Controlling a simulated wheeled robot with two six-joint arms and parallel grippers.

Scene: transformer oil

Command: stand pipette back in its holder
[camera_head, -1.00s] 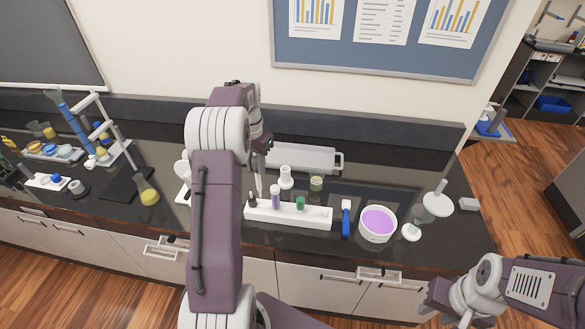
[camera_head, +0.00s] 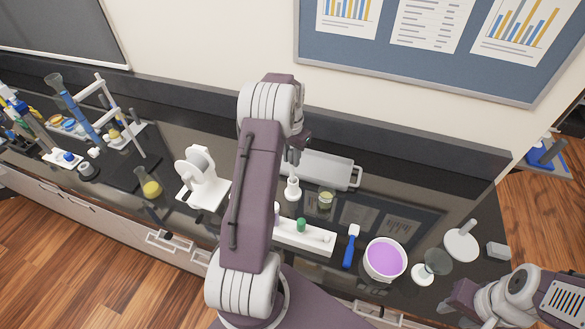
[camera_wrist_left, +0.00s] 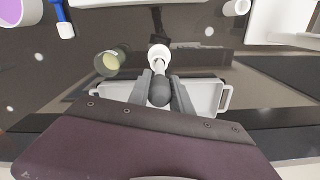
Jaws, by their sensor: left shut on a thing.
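My left gripper (camera_head: 294,156) is shut on the pipette, above the back middle of the bench. In the left wrist view the pipette's dark bulb (camera_wrist_left: 159,91) sits between the fingers, and its pale stem points down at the small white holder (camera_wrist_left: 159,53). In the head view the white holder (camera_head: 292,189) stands upright on the bench under the gripper. The stem's tip lines up with the holder's mouth, but I cannot tell whether it is inside.
A jar (camera_head: 325,201) stands close right of the holder. A white rack (camera_head: 315,241) with small bottles is in front, partly behind my left arm. A grey tray (camera_head: 325,170) lies behind. A blue-handled brush (camera_head: 349,248) and a bowl of purple liquid (camera_head: 385,260) lie to the right.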

